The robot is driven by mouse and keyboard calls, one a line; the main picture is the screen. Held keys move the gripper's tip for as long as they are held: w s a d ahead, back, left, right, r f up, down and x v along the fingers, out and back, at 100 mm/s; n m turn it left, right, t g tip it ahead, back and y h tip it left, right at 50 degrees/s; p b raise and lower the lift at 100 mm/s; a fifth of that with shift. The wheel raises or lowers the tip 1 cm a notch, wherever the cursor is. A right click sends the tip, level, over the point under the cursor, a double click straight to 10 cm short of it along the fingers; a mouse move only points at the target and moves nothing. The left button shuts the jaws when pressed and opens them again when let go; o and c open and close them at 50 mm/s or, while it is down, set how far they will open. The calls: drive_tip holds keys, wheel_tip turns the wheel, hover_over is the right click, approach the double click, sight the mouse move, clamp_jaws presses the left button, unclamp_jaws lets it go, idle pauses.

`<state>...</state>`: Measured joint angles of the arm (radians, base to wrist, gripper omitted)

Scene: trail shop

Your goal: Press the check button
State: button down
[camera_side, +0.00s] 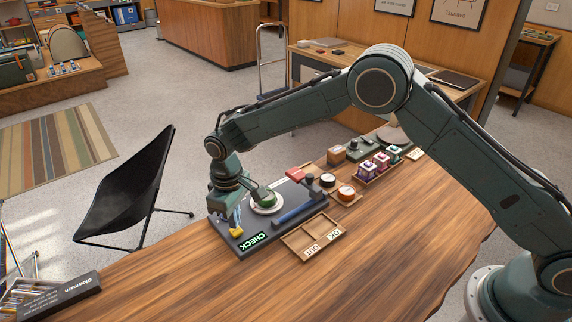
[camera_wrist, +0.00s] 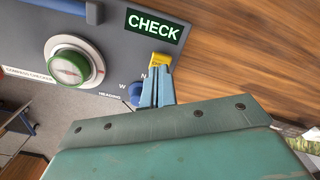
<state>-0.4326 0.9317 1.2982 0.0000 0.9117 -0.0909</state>
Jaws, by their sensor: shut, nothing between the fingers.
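The dark grey checker box (camera_side: 222,229) lies on the wooden bench, with a lit green CHECK sign (camera_side: 254,241) at its front edge. The sign also shows in the wrist view (camera_wrist: 153,26). A yellow button-like piece (camera_side: 236,232) sits beside the sign; it shows in the wrist view (camera_wrist: 161,60) right at my fingertips. My gripper (camera_side: 236,222) points down over the box, its blue fingers (camera_wrist: 157,77) together and empty. The fingertips overlap the yellow piece's edge in the wrist view; I cannot tell whether they touch it.
On the box, a green-topped round piece (camera_wrist: 68,68) sits in a white ring, near a blue knob (camera_wrist: 136,92) marked HEADING. A wooden OUT/OK tray (camera_side: 294,243) stands to the right.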

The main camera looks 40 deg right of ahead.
sight(237, 230)
drive_tip(key=shift+f, duration=0.15)
idle(0.5)
drive_tip(key=shift+f, duration=1.2)
drive_tip(key=shift+s+f, duration=0.1)
drive_tip(key=shift+f, duration=0.05)
idle(0.4)
drive_tip(key=shift+r, duration=1.45)
drive_tip(key=shift+r, duration=0.1)
drive_tip(key=shift+r, duration=2.45)
